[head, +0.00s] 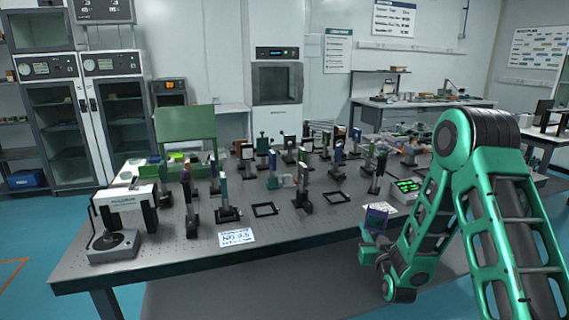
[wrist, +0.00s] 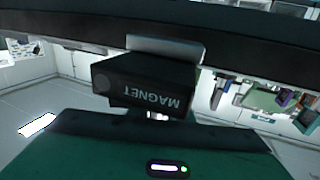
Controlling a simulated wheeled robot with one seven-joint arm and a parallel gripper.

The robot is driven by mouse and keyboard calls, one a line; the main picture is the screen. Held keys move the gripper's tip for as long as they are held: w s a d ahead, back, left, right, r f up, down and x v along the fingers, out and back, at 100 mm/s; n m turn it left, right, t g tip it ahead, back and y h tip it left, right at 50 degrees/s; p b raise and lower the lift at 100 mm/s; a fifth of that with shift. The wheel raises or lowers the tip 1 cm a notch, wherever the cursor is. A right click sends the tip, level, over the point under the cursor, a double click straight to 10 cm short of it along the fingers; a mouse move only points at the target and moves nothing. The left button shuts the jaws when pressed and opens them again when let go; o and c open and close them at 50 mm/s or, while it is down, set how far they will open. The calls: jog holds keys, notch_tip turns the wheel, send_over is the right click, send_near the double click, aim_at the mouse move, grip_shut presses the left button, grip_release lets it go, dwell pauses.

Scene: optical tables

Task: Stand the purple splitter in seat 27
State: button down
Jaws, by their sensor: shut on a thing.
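My gripper (head: 373,243) is in front of the table's near right edge, shut on the purple splitter (head: 376,217), whose purple plate shows above the jaws. In the wrist view a dark block (wrist: 140,88) lettered "MAGNET", upside down in the picture, sits between the jaws; it seems to be the splitter's base. No seat number is readable, so I cannot tell which is seat 27.
The dark optical table (head: 300,233) carries several upright optics on posts, close behind and between the frames. A white instrument (head: 125,200) stands at its left end, a white card (head: 236,237) near the front. A green-lit box (head: 407,186) is near my arm. The front strip is mostly clear.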

jog(key=s+d+f, duration=0.1)
jog(key=s+f, duration=0.4)
jog(key=f, duration=0.4)
jog(key=shift+d, duration=0.35)
